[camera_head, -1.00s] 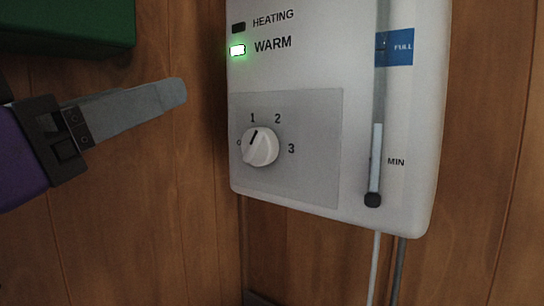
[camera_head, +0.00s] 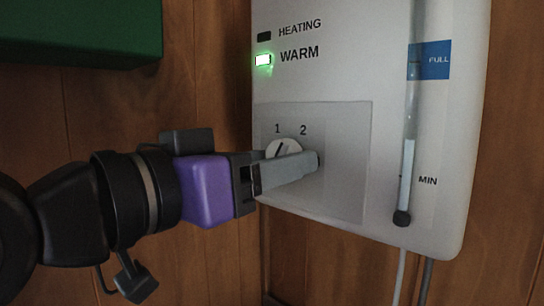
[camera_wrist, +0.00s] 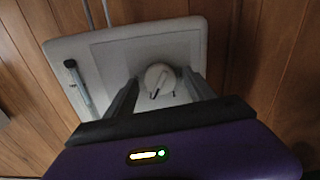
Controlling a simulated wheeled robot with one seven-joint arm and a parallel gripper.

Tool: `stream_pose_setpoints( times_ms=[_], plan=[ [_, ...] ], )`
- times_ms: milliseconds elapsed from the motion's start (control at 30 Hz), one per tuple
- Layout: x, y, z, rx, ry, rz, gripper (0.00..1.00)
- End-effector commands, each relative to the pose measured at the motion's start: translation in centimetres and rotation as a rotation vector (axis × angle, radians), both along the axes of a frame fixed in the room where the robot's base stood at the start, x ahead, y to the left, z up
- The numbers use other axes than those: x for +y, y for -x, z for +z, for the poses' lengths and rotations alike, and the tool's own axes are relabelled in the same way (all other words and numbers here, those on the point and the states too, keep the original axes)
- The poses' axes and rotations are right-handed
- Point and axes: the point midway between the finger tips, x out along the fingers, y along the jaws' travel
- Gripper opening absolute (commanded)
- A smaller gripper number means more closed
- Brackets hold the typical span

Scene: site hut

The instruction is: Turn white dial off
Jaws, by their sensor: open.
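The white dial (camera_head: 283,147) sits on a grey panel on the front of a white wall heater (camera_head: 385,215). In the wrist view the dial (camera_wrist: 159,77) lies between the two open fingers of my gripper (camera_wrist: 160,85), with a gap on each side. I cannot tell how far the fingertips are from the panel.
The green WARM light (camera_head: 263,60) is lit and the HEATING light (camera_head: 264,37) is dark. A level tube (camera_head: 407,170) runs down the heater's right side. A green box (camera_head: 80,30) is at upper left. Wood panelling (camera_head: 515,150) surrounds the heater.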

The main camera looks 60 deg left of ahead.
Motion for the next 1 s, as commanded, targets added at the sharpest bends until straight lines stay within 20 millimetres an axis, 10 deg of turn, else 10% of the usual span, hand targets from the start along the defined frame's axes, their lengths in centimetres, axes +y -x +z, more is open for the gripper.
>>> stream_pose_setpoints(
  times_ms=[333,633,1000],
  plan=[
    [0.12,-0.44,-0.05,0.000,-0.001,0.000,0.61],
    [0.12,-0.41,-0.04,0.000,0.000,0.000,0.02],
    [0.10,-0.44,0.10,-0.021,0.063,-0.001,0.01]
  ],
)
